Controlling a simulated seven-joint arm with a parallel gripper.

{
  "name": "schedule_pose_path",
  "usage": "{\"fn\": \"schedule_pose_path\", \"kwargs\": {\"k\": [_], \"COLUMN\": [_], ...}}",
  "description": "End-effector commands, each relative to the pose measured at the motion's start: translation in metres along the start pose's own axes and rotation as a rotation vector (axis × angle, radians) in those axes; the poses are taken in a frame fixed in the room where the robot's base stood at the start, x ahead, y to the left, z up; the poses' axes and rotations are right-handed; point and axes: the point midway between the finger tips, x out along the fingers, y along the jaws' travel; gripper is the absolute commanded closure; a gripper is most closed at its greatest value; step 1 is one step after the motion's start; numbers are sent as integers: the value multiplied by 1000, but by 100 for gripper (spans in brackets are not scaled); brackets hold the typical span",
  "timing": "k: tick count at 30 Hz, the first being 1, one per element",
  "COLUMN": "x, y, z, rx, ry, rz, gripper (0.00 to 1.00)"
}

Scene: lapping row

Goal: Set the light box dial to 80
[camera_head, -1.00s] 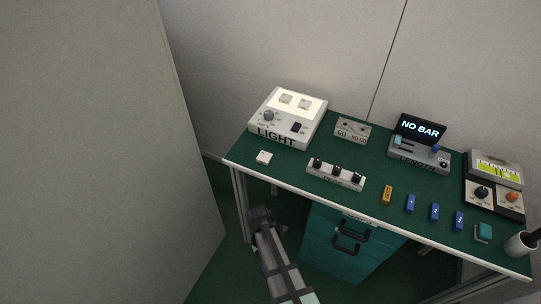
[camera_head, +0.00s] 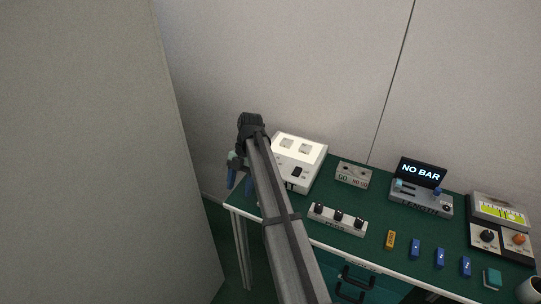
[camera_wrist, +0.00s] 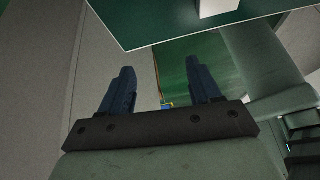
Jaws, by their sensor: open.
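The light box (camera_head: 312,153) is a white unit with a lit top panel at the back left of the green bench, in the head view. My arm crosses in front of its left part and hides the dial and most of the LIGHT lettering. A dark switch shows on its front. My gripper (camera_head: 240,183) hangs at the left of the light box, its blue fingers pointing down. In the wrist view my gripper (camera_wrist: 160,66) is open with nothing between the fingers. The dial does not show there.
The green bench (camera_head: 365,222) carries a three-knob strip (camera_head: 338,219), a GO/NO GO box (camera_head: 353,175), a LENGTH unit (camera_head: 420,198) showing NO BAR, and several small blocks. A grey partition (camera_head: 80,150) stands at the left. The wrist view shows the bench corner (camera_wrist: 150,22) with a white object (camera_wrist: 218,7) on it.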

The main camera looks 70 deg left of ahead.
Motion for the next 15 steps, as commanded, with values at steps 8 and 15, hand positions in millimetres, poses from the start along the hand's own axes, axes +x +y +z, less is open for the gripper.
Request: {"fn": "schedule_pose_path", "kwargs": {"k": [8,15], "x": [-164,-219], "y": [-12,-29], "z": [108,138], "rx": [88,120], "ry": [-64,-88], "rz": [93,121], "gripper": [37,37]}}
